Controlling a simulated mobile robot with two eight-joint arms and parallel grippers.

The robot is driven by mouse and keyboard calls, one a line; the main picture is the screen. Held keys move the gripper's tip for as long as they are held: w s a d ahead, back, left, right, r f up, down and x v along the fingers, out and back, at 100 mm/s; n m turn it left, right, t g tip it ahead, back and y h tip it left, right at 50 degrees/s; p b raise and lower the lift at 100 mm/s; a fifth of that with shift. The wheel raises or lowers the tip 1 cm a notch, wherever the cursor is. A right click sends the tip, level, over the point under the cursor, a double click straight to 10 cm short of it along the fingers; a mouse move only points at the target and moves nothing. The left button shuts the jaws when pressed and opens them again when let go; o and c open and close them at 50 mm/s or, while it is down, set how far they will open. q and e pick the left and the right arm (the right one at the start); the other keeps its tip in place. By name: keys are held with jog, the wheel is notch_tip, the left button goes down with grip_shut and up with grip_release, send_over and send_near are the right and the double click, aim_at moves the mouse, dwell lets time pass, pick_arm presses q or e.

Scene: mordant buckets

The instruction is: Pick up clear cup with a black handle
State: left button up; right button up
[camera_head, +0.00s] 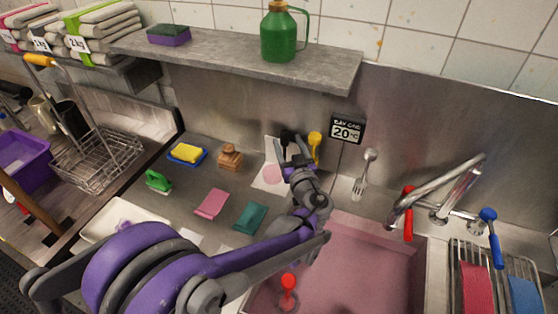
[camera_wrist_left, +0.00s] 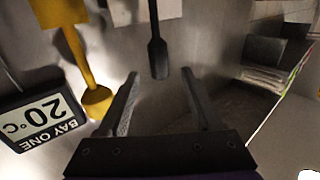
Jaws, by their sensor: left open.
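A black handle (camera_wrist_left: 158,55) shows in the wrist view between and beyond my fingertips, close to the steel back wall. The clear cup itself cannot be made out. In the head view the black part (camera_head: 285,137) shows at the wall, just beyond my left gripper (camera_head: 294,157). In the wrist view my left gripper (camera_wrist_left: 159,76) is open, with its two fingers on either side of the line of the handle. I cannot tell whether they touch it. My right gripper is not in view.
A yellow utensil (camera_head: 315,146) stands right beside the black part, and a temperature sign (camera_head: 347,130) is to its right. A pink basin (camera_head: 370,265) lies below my arm. Cloths (camera_head: 211,204) and a wooden-topped brush (camera_head: 230,157) lie left. A shelf (camera_head: 230,57) overhangs the counter.

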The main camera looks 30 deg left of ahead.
aim_at(286, 138)
pick_arm(q)
jog(key=x, duration=0.4)
jog(key=shift+w+a+f, duration=0.15)
grip_shut()
dwell(1.2)
